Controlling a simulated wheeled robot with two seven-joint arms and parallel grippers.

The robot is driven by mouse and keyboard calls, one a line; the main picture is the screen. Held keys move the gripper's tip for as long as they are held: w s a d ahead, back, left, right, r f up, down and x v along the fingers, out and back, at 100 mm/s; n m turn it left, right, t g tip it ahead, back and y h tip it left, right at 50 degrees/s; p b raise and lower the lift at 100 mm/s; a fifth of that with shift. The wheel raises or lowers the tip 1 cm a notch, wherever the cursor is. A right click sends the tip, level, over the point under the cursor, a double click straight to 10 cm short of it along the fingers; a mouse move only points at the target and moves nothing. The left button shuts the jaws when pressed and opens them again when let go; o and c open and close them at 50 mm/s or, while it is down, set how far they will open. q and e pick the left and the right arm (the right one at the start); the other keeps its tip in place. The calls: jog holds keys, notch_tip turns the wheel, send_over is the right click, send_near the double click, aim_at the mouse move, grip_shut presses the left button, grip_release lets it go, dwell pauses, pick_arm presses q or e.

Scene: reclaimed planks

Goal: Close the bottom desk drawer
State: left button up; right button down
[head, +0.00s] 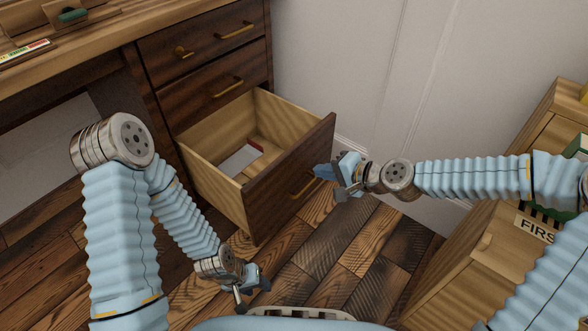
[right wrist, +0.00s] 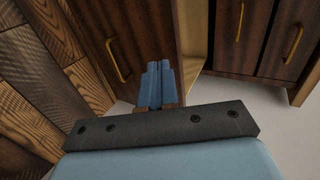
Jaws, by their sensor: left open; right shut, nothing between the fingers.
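The bottom desk drawer (head: 262,197) is pulled far out of the dark wooden desk, with its light inside showing. A white item and a reddish one lie in it. Its brass handle (head: 303,187) is on the dark front panel; a handle also shows in the right wrist view (right wrist: 118,60). My right gripper (head: 322,172) is shut and empty, its blue fingertips at the front panel near the top right of the handle. In the right wrist view its fingers (right wrist: 157,82) overlap the panel; I cannot tell whether they touch. My left gripper (head: 255,289) is open and empty, low over the floor.
Two upper drawers, the top one (head: 205,42) and the middle one (head: 220,85), are shut. A wooden cabinet (head: 470,270) stands at the right, with a partly hidden "FIRS" sign (head: 535,228). The plank floor (head: 350,245) before the drawer is clear. A white wall is behind.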

aim_at(285, 161)
jog(key=x, duration=0.3)
jog(key=r+b+x, duration=0.1)
jog(key=x, duration=0.5)
jog(key=shift+w+a+r, duration=0.15)
jog(key=shift+w+a, duration=0.1)
jog(key=shift+a, duration=0.1)
pick_arm(q)
jog(key=shift+f, duration=1.25)
pick_arm(e)
jog(key=shift+w+a, duration=0.35)
